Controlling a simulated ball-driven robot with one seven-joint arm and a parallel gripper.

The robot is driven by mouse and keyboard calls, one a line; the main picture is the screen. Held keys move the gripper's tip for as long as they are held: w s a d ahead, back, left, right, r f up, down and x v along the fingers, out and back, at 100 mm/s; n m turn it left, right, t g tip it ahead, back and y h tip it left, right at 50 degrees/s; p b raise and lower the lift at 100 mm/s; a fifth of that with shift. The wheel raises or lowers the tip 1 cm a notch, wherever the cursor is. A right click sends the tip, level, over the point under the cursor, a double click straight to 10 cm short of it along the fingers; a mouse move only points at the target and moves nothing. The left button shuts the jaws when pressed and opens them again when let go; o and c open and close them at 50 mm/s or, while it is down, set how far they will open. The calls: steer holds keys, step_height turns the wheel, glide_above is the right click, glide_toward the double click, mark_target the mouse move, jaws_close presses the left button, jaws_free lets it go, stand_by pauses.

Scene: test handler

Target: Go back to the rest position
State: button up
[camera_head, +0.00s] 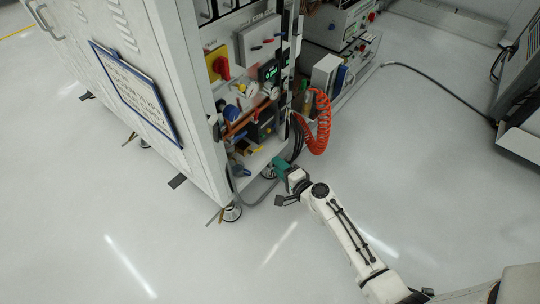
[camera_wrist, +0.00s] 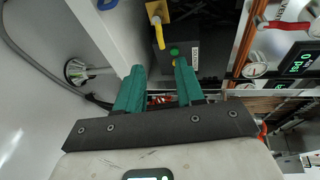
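My gripper (camera_head: 281,166) has teal fingers and sits low at the open corner of the test handler cabinet (camera_head: 180,100) in the head view. In the wrist view my gripper (camera_wrist: 158,78) shows two teal fingers standing apart with a gap between them. Nothing is held in the gap. Behind the fingers is a dark box with a green button (camera_wrist: 176,50) inside the cabinet. My white arm reaches up from the lower right of the head view.
An orange coiled hose (camera_head: 318,122) hangs right of my gripper. Gauges (camera_wrist: 256,69) and a green-lit display (camera_wrist: 300,62) are at the right of the wrist view. A levelling foot (camera_head: 232,212) stands on the floor. A black cable (camera_head: 440,86) crosses the floor. The floor at the front is clear.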

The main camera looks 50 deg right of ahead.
steer(key=shift+a, duration=0.1)
steer(key=s+a+r+n+g+y, duration=0.1)
steer(key=s+a+n+g+y, duration=0.25)
steer(key=a+n, duration=0.35)
steer(key=s+a+r+n+g+y, duration=0.1)
steer(key=s+a+n+g+y, duration=0.1)
steer(key=a+n+y, duration=0.45)
steer(key=s+r+n+g+h, duration=0.3)
steer(key=s+g, duration=0.1)
steer(key=s, duration=0.5)
steer(key=s+r+n+g+h, duration=0.3)
steer(key=s+r+n+g, duration=0.15)
steer(key=s, duration=0.45)
step_height(320, 180, up, 32)
steer(key=p, duration=3.3)
steer(key=shift+w+a+f+m+p, duration=0.15)
steer(key=shift+a+f+m+p, duration=0.1)
steer(key=shift+a+m+p, duration=0.15)
